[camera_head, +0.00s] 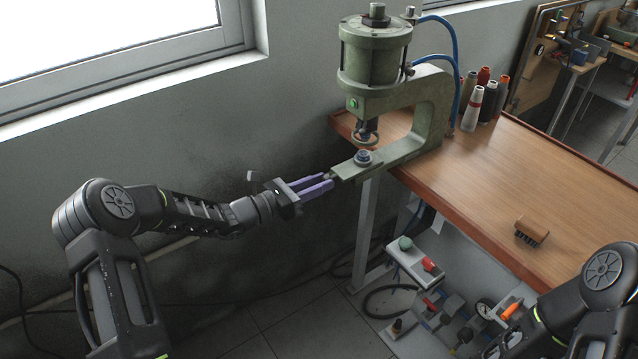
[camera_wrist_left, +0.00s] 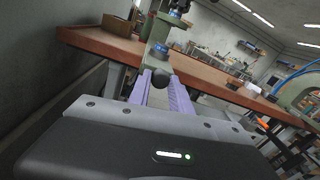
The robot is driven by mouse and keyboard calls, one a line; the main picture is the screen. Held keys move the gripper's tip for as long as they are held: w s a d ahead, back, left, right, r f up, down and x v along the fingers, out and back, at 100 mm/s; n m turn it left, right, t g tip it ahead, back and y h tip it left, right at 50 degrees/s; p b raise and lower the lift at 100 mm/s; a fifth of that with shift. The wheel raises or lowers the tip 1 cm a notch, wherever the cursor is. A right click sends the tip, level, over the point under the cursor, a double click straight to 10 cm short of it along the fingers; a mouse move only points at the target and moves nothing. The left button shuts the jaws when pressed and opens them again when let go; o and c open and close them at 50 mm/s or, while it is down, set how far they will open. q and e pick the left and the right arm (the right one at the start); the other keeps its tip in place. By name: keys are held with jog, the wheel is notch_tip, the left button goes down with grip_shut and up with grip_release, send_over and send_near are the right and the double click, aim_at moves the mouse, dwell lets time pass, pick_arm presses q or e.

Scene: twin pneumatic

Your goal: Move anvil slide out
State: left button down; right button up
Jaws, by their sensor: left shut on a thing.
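The green pneumatic press (camera_head: 375,60) stands at the left end of the wooden bench. Its anvil slide (camera_head: 346,171) points out toward my left gripper, with a round dark-blue anvil (camera_head: 362,158) on top, just below and slightly in front of the press head's plunger (camera_head: 367,134). My left gripper (camera_head: 326,181) has its purple fingers shut on the knob at the slide's outer end. In the left wrist view the dark round knob (camera_wrist_left: 160,80) sits between the fingertips, with the slide running away behind it. My right arm shows at the lower right; its gripper is out of view.
The wooden bench (camera_head: 540,190) holds a brush (camera_head: 531,232) and several thread spools (camera_head: 474,100) beside the press. Below its front edge are a foot-pedal box (camera_head: 415,262) and assorted small parts. A blue hose (camera_head: 455,50) loops behind the press. The wall is close on the left.

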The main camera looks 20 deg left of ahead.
pick_arm(q)
jog(key=shift+a, duration=0.1)
dwell(0.4)
